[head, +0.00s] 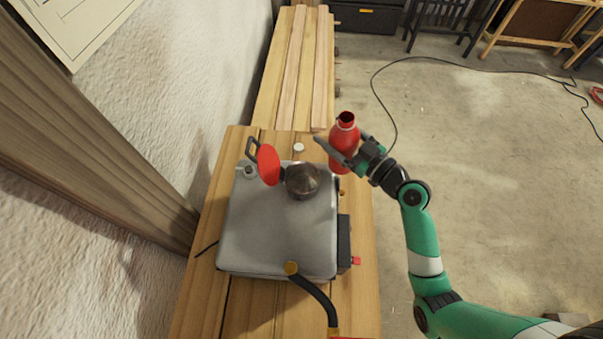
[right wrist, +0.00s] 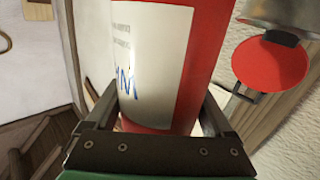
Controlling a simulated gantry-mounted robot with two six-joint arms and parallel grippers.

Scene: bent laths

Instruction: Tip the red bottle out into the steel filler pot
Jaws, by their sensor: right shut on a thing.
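The red bottle (head: 343,145) is upright or nearly so in the head view, with its open mouth facing up. My right gripper (head: 345,152) is shut around the bottle's body, to the right of the pot. In the right wrist view the bottle (right wrist: 205,60) fills the space between the fingers (right wrist: 160,115), its white label facing the camera. The steel filler pot (head: 302,181) sits on top of the grey metal box, its round opening upward. A red round lid (head: 268,164) stands tilted at its left; it also shows in the right wrist view (right wrist: 270,66). My left gripper is not in view.
The grey metal box (head: 270,240) rests on the wooden bench (head: 365,290). A black hose (head: 315,293) leaves its front. A small white cap (head: 299,147) lies behind the pot. Wooden laths (head: 290,80) extend away at the back. A wall stands left; open floor lies right.

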